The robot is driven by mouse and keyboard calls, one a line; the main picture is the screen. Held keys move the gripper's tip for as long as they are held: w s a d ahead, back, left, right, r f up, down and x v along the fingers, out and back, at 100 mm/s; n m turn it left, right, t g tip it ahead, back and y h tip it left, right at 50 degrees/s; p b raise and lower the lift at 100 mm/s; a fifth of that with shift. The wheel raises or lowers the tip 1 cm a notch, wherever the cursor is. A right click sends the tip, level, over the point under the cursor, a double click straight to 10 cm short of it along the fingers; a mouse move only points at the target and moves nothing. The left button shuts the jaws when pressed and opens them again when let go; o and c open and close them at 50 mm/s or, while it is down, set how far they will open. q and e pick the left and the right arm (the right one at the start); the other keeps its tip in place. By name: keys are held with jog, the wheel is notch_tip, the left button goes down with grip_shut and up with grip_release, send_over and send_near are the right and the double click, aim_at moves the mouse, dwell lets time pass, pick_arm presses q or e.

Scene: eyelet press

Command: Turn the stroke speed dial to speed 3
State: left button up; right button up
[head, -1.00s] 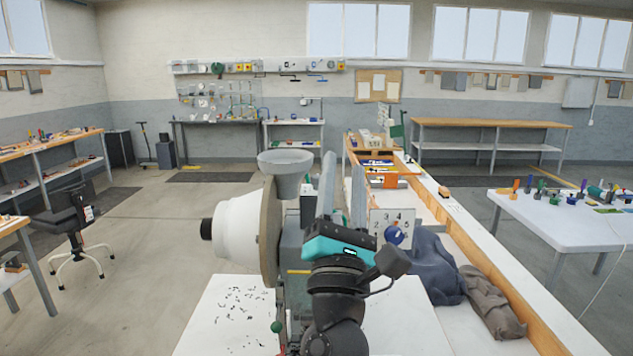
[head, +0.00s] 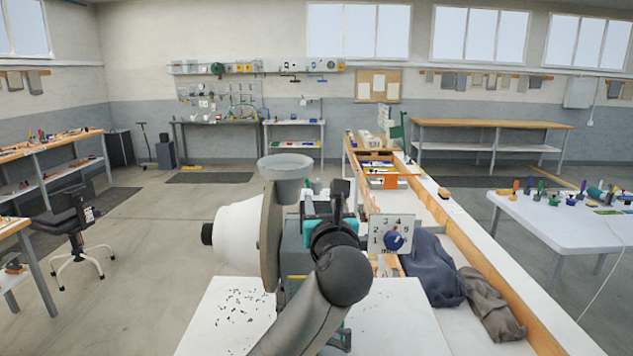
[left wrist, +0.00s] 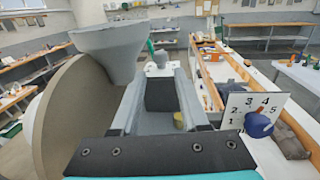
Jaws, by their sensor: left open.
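The stroke speed dial is a blue round knob (head: 394,241) on a white panel (head: 406,222) with black numbers around it, right of my left gripper. In the left wrist view the knob (left wrist: 258,125) and panel (left wrist: 238,101) are at the right, with 1 to 5 readable. My left gripper (head: 341,190) is open, in front of the press and left of the panel, apart from the knob. My left arm covers part of the press body. My right gripper is not in view.
The press has a white motor housing and wheel (head: 235,235) and a grey hopper (head: 285,165), close left of my gripper. Dark cloth (head: 430,268) and brown cloth (head: 490,303) lie right of the panel. A long wooden-edged bench (head: 500,260) runs along the right.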

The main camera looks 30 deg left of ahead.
aim_at(317, 187)
pick_arm(q)
jog(key=p+x, duration=0.2)
jog(key=x, duration=0.8)
grip_shut()
dwell(0.4)
